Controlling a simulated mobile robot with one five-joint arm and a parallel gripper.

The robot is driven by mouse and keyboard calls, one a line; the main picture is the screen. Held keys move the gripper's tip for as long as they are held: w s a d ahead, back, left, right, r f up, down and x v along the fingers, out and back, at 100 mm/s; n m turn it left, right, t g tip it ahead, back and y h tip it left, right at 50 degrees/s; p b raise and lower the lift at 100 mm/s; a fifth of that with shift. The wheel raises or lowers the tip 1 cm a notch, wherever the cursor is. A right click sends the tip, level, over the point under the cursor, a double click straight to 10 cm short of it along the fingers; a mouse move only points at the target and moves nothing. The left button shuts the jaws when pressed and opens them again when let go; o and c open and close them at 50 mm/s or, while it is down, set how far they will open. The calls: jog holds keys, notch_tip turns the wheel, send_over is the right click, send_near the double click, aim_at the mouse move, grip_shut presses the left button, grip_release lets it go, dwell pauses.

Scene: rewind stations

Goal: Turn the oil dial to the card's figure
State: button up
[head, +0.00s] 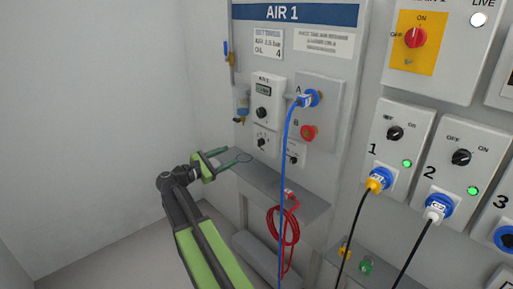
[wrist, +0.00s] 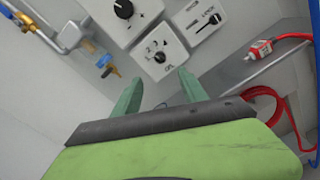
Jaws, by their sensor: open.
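The oil dial (wrist: 160,56) is a dark knob on a small white box below the air regulator box. In the head view the same dial (head: 262,142) sits low on the AIR 1 panel. The card (head: 268,45) at the upper left of the panel reads OIL 4 on its lowest line. My gripper (head: 235,158) is open and empty, in front of and below the dial, apart from it. In the wrist view its two green fingers (wrist: 160,92) point up toward the dial box. The dial's exact pointer setting is too small to read.
A grey ledge (head: 300,196) runs under the panel, with a red coiled hose (head: 283,226) hanging from it. A blue hose (head: 284,150) hangs from socket A. A regulator box (head: 266,100) is above the dial. Brass and blue pipe fittings (wrist: 108,65) are at the left.

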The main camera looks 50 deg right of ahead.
aim_at(258, 143)
jog(key=d, duration=1)
jog(key=s+d, duration=0.1)
jog(key=d, duration=0.4)
jog(key=shift+a, duration=0.1)
